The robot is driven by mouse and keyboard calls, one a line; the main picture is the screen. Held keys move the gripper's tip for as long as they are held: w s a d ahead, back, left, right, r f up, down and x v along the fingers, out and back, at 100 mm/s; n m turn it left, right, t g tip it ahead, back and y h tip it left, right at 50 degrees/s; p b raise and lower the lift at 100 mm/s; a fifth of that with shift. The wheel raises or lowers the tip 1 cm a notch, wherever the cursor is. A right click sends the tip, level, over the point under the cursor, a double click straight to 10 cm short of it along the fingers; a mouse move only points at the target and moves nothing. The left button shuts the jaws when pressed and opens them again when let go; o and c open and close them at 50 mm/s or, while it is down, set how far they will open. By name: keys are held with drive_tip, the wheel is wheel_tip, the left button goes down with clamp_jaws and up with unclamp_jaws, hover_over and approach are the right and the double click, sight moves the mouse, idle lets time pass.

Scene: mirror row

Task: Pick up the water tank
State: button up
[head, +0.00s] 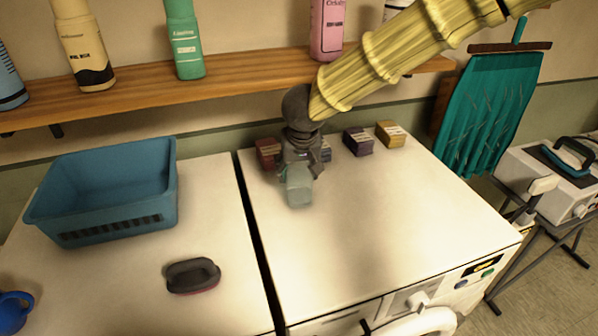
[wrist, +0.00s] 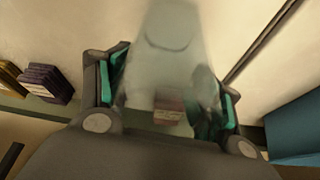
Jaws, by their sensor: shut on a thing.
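The water tank (head: 299,188) is a pale, see-through grey-green container on the near side of my gripper, over the right white machine top. My gripper (head: 300,163) is shut on it. In the wrist view the tank (wrist: 172,55) stands large and clear between the two teal-padded fingers of my gripper (wrist: 168,92), and a small box shows through it. The head view does not show clearly whether the tank's underside touches the white top.
Small boxes, including a purple one (head: 358,141) and a yellow one (head: 390,134), line the back of the right top (head: 400,210). A blue basket (head: 108,190) and dark brush (head: 193,275) sit left. A bottle-lined shelf (head: 240,85) runs behind. The right top's front is clear.

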sight(297, 166)
drive_tip(key=shift+s+r+b, duration=0.1)
drive_tip(key=shift+r+b, duration=0.25)
drive_tip(key=shift+r, duration=1.35)
drive_tip(key=shift+s+d+r+b, duration=0.25)
drive_tip(key=shift+s+d+b, duration=0.4)
drive_tip(key=shift+s, duration=1.85)
drive_tip(key=shift+s+d+r+b, duration=0.35)
drive_tip(key=shift+s+d, duration=0.65)
drive_tip(key=shift+s, duration=1.45)
drive_tip(key=shift+s+d+r+b, duration=0.15)
drive_tip(key=shift+s+d+b, duration=0.55)
drive_tip(key=shift+s, duration=1.8)
drive_tip(key=shift+s+d, duration=0.1)
drive_tip(key=shift+d, duration=0.05)
